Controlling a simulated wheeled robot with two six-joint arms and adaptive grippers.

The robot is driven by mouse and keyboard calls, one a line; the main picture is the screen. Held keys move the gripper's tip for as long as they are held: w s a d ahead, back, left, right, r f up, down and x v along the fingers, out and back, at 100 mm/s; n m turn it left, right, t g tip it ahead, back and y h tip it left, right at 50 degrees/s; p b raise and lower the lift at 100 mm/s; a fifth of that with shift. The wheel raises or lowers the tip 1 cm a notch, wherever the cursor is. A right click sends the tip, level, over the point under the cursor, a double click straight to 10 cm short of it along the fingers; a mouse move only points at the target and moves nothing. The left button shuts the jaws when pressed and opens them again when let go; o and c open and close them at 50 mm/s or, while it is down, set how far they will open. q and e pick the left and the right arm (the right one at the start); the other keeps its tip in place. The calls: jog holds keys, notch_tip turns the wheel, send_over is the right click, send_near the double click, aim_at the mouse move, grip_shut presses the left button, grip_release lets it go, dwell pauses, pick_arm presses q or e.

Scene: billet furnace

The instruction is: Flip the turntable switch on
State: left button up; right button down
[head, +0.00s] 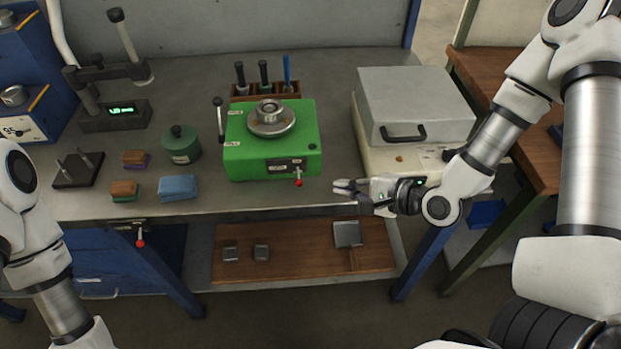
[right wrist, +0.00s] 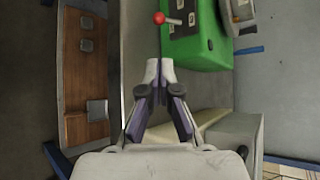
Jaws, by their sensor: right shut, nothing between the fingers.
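The turntable is a green box (head: 272,152) with a round metal plate (head: 271,118) on top, standing on the bench. Its switch (head: 298,182) is a short lever with a red ball tip on a dark panel on the front face, tip pointing down and outward. My right gripper (head: 339,188) is shut and empty, to the right of the switch and apart from it. In the right wrist view the shut fingertips (right wrist: 160,68) lie below the red switch tip (right wrist: 159,18), with a gap between. My left arm shows at the left edge, its gripper out of frame.
A second red-tipped lever (head: 140,242) is under the bench front edge. A grey lidded machine (head: 415,100) stands right of the turntable. A green canister (head: 181,145), a blue block (head: 177,188) and sponge-like blocks (head: 124,190) lie left. The bench front near the switch is clear.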

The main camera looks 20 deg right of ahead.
aim_at(311, 191)
jog(key=x, duration=0.9)
jog(key=shift+w+a+f+p, duration=0.1)
jog(key=shift+w+a+p, duration=0.05)
jog(key=shift+a+p, duration=0.2)
jog(key=shift+p, duration=0.5)
